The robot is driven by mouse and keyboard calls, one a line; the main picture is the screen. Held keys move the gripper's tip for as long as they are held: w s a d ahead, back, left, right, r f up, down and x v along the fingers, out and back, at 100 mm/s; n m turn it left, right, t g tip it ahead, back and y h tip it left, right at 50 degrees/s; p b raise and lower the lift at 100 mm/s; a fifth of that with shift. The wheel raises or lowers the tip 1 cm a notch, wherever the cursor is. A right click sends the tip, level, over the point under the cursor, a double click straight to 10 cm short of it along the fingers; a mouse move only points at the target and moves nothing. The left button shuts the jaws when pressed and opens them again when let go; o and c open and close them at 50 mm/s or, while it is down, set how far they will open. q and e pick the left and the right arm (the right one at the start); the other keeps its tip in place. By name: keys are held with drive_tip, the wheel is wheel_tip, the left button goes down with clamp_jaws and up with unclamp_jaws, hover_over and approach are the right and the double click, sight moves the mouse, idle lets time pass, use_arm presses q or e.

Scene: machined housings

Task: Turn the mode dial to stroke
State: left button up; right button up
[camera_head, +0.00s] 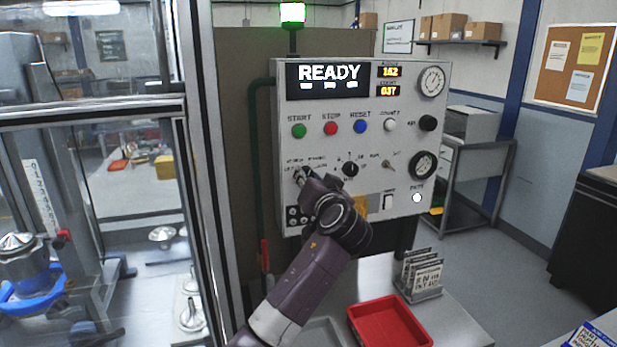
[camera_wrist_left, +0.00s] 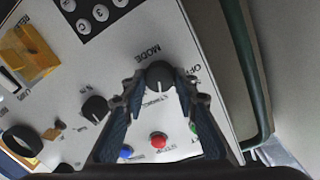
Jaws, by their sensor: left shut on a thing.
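My left gripper (camera_head: 301,175) reaches up to the lower left of the grey control panel (camera_head: 320,106). In the left wrist view, its two fingers (camera_wrist_left: 160,82) are closed on either side of the black mode dial (camera_wrist_left: 159,72), gripping it. The dial has a white pointer line, which points toward the bottom of that view, and "MODE" is printed beside it. An "OFF" label is partly visible to the right; the other position labels are too blurred or covered to read. In the head view my gripper hides the dial. My right gripper is not in view.
A second black knob (camera_head: 350,169) sits right of my gripper. Green (camera_head: 298,131), red (camera_head: 330,128) and blue (camera_head: 360,126) buttons are above. The display (camera_head: 328,80) reads READY. A keypad (camera_wrist_left: 101,14) is close by. A red tray (camera_head: 390,323) lies below.

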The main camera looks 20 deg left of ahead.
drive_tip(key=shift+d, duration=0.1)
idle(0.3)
use_arm(q)
drive_tip(key=o, duration=1.2)
drive_tip(key=shift+d+r, duration=0.1)
drive_tip(key=shift+c, duration=0.2)
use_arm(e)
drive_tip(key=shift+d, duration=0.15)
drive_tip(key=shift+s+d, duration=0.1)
use_arm(q)
drive_tip(key=v, duration=1.2)
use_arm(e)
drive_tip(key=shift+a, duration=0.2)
